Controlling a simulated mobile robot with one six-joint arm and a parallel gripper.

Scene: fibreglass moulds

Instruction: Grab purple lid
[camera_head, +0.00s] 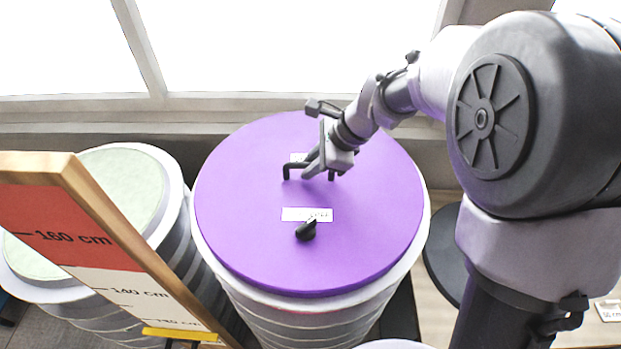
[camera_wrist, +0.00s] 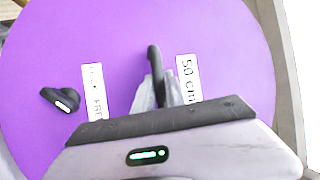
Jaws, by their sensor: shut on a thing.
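The purple lid (camera_head: 250,220) is a large flat disc lying on top of a white ribbed round mould (camera_head: 300,320). It carries a black handle, a black knob (camera_head: 306,230) and white labels. My gripper (camera_head: 310,168) is over the back part of the lid, shut on the black handle. The wrist view shows the purple lid (camera_wrist: 110,35) filling most of the picture, and my gripper (camera_wrist: 158,90) with its fingers on the handle between two labels. Part of the handle is hidden by the fingers. I cannot tell any gap between lid and mould.
A second mould with a pale green top (camera_head: 110,185) stands to the left. A wooden-framed height board (camera_head: 90,240) with a red field and centimetre marks stands at the front left. A windowed wall (camera_head: 240,105) runs behind. A dark round disc (camera_head: 445,255) lies on the floor at right.

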